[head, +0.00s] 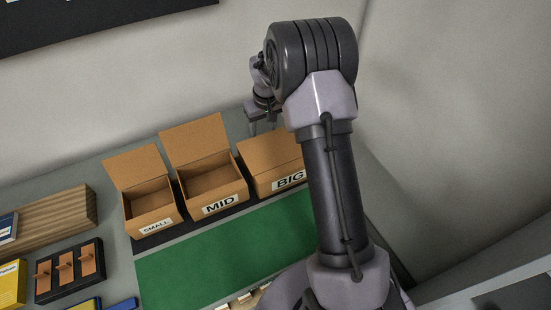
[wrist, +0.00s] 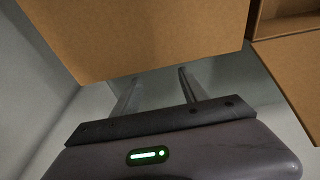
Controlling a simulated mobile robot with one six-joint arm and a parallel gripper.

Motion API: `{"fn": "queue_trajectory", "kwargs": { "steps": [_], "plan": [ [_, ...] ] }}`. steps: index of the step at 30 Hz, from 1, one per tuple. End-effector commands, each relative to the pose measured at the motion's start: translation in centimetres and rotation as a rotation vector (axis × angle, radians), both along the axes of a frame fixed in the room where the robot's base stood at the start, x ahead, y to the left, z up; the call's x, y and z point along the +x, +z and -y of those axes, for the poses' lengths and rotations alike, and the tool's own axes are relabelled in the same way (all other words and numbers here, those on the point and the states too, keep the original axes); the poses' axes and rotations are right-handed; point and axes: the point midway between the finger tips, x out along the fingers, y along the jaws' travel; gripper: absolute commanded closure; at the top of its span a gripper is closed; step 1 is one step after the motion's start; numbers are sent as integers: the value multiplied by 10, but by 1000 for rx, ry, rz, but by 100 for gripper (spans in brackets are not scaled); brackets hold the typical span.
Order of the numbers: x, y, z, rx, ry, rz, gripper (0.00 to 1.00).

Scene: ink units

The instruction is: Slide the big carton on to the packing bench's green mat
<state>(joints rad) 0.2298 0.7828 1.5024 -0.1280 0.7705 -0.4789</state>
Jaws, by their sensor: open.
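In the wrist view my gripper (wrist: 155,75) is open with two thin fingers apart. A cardboard panel (wrist: 140,35) fills the view just beyond the fingertips; I cannot tell whether they touch it.
The mid carton (head: 212,187) and small carton (head: 147,196) stand open to the left on a dark strip. A wooden block (head: 55,222), a dark tray (head: 70,285) with brown pieces and a yellow box (head: 12,285) are at left. Small pale pieces (head: 242,300) lie at the mat's front edge.

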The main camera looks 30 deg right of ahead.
Motion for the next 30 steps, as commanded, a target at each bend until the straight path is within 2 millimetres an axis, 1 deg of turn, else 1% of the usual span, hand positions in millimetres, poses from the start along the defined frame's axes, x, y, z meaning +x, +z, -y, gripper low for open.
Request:
{"fn": "queue_trajectory", "kwargs": {
  "steps": [8, 18, 26, 30],
  "plan": [
    [0, -2, 0, 0, 0, 0, 49],
    [0, -34, 0, 0, 0, 1, 49],
    [0, -33, 0, 0, 0, 1, 49],
    [-5, -34, 0, 1, -1, 0, 49]
  ]
}}
